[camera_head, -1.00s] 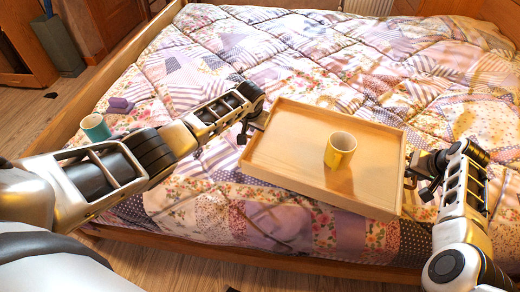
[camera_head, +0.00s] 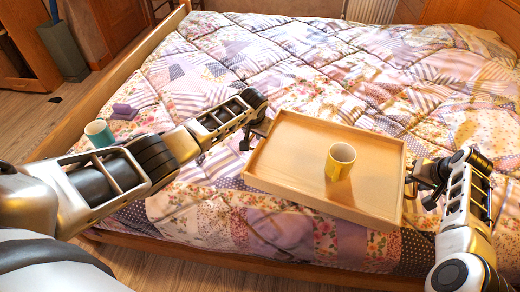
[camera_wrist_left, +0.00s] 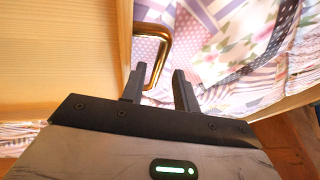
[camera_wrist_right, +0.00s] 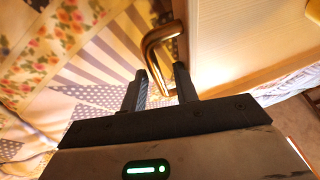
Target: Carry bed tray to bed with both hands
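The wooden bed tray (camera_head: 290,185) lies on the near part of the patchwork bed (camera_head: 340,75) and looks rested on the quilt. A yellow mug (camera_head: 340,162) stands upright in it. My left gripper (camera_head: 250,138) is at the tray's left side; in the left wrist view its fingers (camera_wrist_left: 158,88) are apart, with the end of a brass handle (camera_wrist_left: 162,45) between or just beyond the tips. My right gripper (camera_head: 416,182) is at the right side; in the right wrist view its fingers (camera_wrist_right: 162,85) are apart, with the other brass handle (camera_wrist_right: 155,42) at the tips. Firm contact is not visible.
A teal mug (camera_head: 99,133) and a small purple item (camera_head: 124,111) are on the left, partly behind my left arm. The wooden bed frame (camera_head: 110,90) runs along the left and front. The quilt beyond the tray is clear.

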